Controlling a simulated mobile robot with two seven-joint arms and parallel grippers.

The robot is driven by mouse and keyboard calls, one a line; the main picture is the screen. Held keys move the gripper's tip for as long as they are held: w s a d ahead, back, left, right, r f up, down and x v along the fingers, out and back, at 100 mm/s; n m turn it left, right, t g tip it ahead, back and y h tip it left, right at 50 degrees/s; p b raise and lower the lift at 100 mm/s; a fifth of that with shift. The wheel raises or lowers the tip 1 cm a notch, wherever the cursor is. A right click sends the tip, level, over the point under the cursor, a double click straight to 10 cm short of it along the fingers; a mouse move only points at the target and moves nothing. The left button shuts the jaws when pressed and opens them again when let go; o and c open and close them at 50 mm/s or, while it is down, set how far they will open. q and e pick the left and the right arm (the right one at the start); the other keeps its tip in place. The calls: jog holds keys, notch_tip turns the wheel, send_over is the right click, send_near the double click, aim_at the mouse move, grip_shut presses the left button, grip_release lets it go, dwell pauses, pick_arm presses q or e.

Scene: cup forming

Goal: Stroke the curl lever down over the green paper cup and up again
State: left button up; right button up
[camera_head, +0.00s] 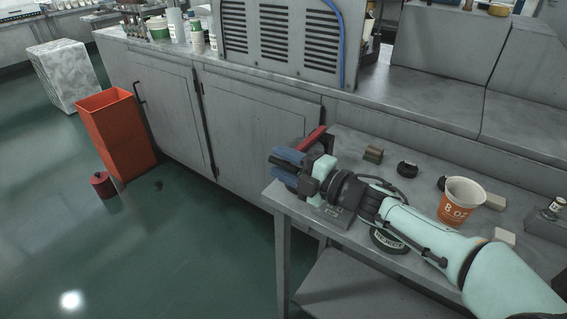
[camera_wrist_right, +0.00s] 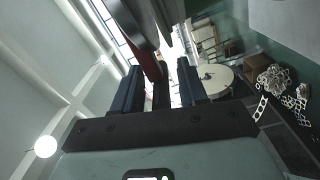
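My right gripper (camera_head: 284,167) has blue fingers and is over the left end of the grey bench. In the right wrist view its two dark blue fingers (camera_wrist_right: 160,88) stand apart. A dark bar with a red part (camera_wrist_right: 152,66) shows between and beyond them, with a bright gap beside it. A red bar (camera_head: 313,138), which looks like the curl lever, shows just behind the gripper in the head view. Whether the fingers touch it I cannot tell. The green paper cup cannot be made out; the gripper and wrist cover much of the device there. My left gripper is out of view.
An orange and white cup marked 8 oz (camera_head: 461,203) stands on the bench (camera_head: 340,141) beside my forearm. A small brown block (camera_head: 373,154) and a black round piece (camera_head: 407,168) lie behind my wrist.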

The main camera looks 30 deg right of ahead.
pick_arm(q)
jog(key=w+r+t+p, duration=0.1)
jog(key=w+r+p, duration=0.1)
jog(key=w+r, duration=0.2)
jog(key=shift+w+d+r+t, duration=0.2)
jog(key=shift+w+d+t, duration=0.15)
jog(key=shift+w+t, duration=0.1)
pick_arm(e)
jog(key=v, duration=1.3)
jog(key=shift+s, duration=0.2)
